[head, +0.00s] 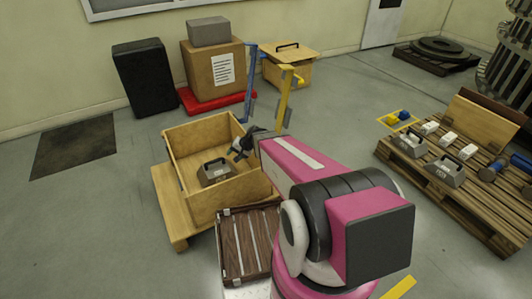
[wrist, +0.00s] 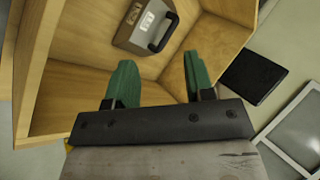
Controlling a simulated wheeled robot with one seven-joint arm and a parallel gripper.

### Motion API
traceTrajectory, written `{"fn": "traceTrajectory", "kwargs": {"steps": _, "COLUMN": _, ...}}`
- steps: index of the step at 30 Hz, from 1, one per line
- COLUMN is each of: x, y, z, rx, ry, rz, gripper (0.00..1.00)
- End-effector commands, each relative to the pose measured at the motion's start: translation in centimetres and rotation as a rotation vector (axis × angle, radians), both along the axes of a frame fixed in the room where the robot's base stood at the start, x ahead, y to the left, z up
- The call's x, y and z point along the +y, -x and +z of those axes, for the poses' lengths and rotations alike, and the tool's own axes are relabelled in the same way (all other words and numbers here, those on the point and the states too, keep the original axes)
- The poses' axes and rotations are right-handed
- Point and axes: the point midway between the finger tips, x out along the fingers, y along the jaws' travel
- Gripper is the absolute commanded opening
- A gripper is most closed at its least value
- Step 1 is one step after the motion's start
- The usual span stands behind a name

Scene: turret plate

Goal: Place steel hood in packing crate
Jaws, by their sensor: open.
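A grey steel hood (head: 215,172) with a dark handle and a pale label sits on the floor of the open wooden packing crate (head: 232,188). In the wrist view the hood (wrist: 146,26) lies beyond my fingertips, apart from them, inside the crate's walls (wrist: 80,92). My gripper (head: 240,150) is at the crate's back right side, above the hood. In the wrist view its two green fingers (wrist: 157,82) are spread with nothing between them. Two similar grey hoods (head: 410,145) (head: 445,172) with handles rest on the pallet at the right.
The slatted pallet (head: 455,205) also bears white blocks (head: 448,138) and a blue hammer-like tool (head: 492,172). A dark brown slatted case (head: 245,245) lies before the crate. Blue and yellow posts (head: 284,95) stand behind it. Open floor (head: 345,115) lies between crate and pallet.

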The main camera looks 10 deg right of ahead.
Motion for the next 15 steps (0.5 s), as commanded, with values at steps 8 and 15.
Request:
{"fn": "traceTrajectory", "kwargs": {"steps": 8, "x": -7.9, "y": 10.4, "z": 8.1, "rx": 0.105, "ry": 0.427, "rz": 0.255, "gripper": 0.48}}
{"fn": "traceTrajectory", "kwargs": {"steps": 15, "x": -12.2, "y": 14.0, "z": 11.3, "rx": 0.177, "ry": 0.635, "rz": 0.316, "gripper": 0.48}}
